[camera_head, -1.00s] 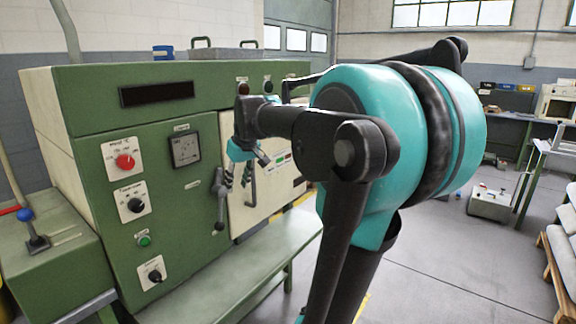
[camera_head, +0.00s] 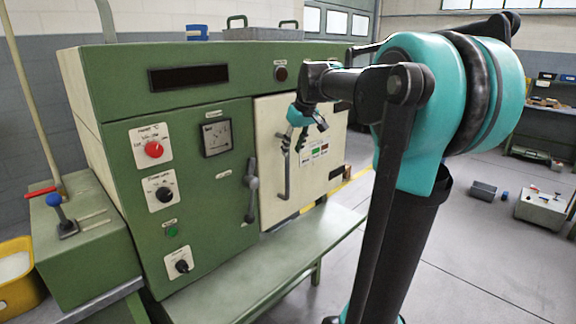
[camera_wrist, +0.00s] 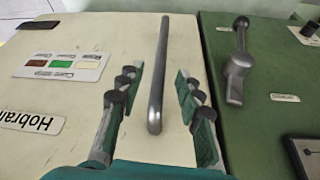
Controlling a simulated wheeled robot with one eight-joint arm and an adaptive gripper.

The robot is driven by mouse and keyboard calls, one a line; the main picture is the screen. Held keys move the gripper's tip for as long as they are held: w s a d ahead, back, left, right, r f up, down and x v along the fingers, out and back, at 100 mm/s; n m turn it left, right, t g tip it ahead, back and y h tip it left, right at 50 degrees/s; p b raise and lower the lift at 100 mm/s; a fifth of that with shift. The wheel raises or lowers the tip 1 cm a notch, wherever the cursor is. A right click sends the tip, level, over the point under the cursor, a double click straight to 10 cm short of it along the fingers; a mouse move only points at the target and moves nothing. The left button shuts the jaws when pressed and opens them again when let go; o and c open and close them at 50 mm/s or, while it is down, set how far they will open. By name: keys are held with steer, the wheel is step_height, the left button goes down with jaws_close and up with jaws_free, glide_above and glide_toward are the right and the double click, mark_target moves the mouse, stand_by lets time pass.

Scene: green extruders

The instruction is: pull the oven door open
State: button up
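The oven door (camera_head: 268,125) is a cream panel in the green machine's front, and it looks shut. It carries an upright metal bar handle (camera_head: 285,175). My gripper (camera_head: 308,140) is in front of the door, close to the handle's upper part in the head view. In the wrist view my gripper (camera_wrist: 158,78) is open, with one finger on each side of the bar handle (camera_wrist: 158,85). Neither finger visibly touches the bar. How deep the bar sits between the fingers cannot be told. The door (camera_wrist: 60,95) fills the left of the wrist view.
A dark lever (camera_head: 252,190) hangs on the green panel (camera_head: 215,190), left of the door. Knobs and a gauge sit farther left. A green bench (camera_head: 290,245) runs below the door. Grey floor at the right is mostly clear, with a grey box (camera_head: 545,208) farther off.

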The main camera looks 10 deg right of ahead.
steer(key=x, duration=0.8)
steer(key=shift+a, duration=0.1)
jaws_close()
